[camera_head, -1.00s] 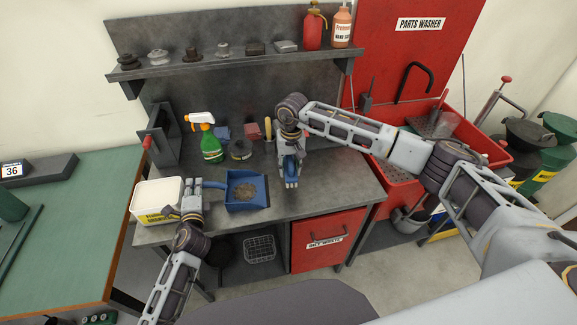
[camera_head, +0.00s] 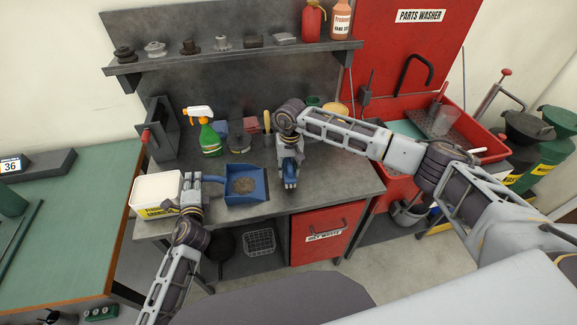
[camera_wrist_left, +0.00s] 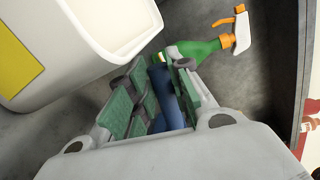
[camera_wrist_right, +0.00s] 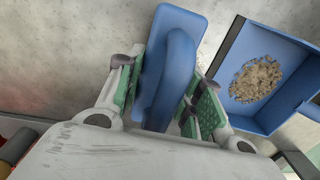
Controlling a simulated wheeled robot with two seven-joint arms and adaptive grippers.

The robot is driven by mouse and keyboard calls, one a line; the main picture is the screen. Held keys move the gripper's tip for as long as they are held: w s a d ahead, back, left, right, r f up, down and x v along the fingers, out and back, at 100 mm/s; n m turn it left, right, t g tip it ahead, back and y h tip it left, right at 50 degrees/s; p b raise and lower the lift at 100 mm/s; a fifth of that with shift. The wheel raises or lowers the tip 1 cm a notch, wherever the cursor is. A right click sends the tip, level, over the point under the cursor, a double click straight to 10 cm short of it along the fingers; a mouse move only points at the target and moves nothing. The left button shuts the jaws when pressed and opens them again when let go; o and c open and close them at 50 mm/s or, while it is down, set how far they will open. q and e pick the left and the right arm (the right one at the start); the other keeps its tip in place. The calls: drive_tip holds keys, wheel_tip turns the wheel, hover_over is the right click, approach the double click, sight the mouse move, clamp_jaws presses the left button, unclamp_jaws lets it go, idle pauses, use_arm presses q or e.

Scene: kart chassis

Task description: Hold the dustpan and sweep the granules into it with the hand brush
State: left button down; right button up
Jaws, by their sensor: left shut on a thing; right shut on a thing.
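The blue dustpan (camera_head: 246,198) sits on the grey bench, with a heap of tan granules (camera_head: 243,186) in its pan. It also shows in the right wrist view (camera_wrist_right: 284,119), granules (camera_wrist_right: 257,80) inside. My left gripper (camera_head: 192,203) is shut on the dustpan's blue handle (camera_wrist_left: 167,97), which reaches left from the pan. My right gripper (camera_head: 290,183) is shut on the blue hand brush (camera_wrist_right: 168,75), just right of the dustpan. The brush's bristles are hidden under its body. A few granules seem to lie on the bench between brush and pan.
A white tub (camera_head: 157,190) stands close left of my left gripper. Behind the dustpan are a green spray bottle (camera_head: 210,139), a dark roll and small blocks. The bench front edge is clear.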

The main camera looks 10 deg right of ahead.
sight(269, 181)
drive_tip(key=shift+r, duration=0.15)
drive_tip(key=shift+r, duration=2.4)
drive_tip(key=shift+f, duration=0.2)
drive_tip(key=shift+f, duration=3.2)
drive_tip(key=shift+a+f, duration=0.45)
drive_tip(key=shift+f, duration=0.15)
drive_tip(key=shift+c, duration=0.4)
drive_tip(key=shift+w+a, duration=0.2)
drive_tip(key=shift+a, duration=1.35)
drive_tip(key=shift+w+a, duration=0.15)
drive_tip(key=shift+a, duration=1.35)
use_arm(q)
drive_tip(key=shift+d, duration=0.1)
use_arm(e)
wheel_tip(269, 181, up, 2)
drive_tip(key=shift+r, duration=0.1)
drive_tip(key=shift+d+r, duration=0.2)
drive_tip(key=shift+r, duration=2.65)
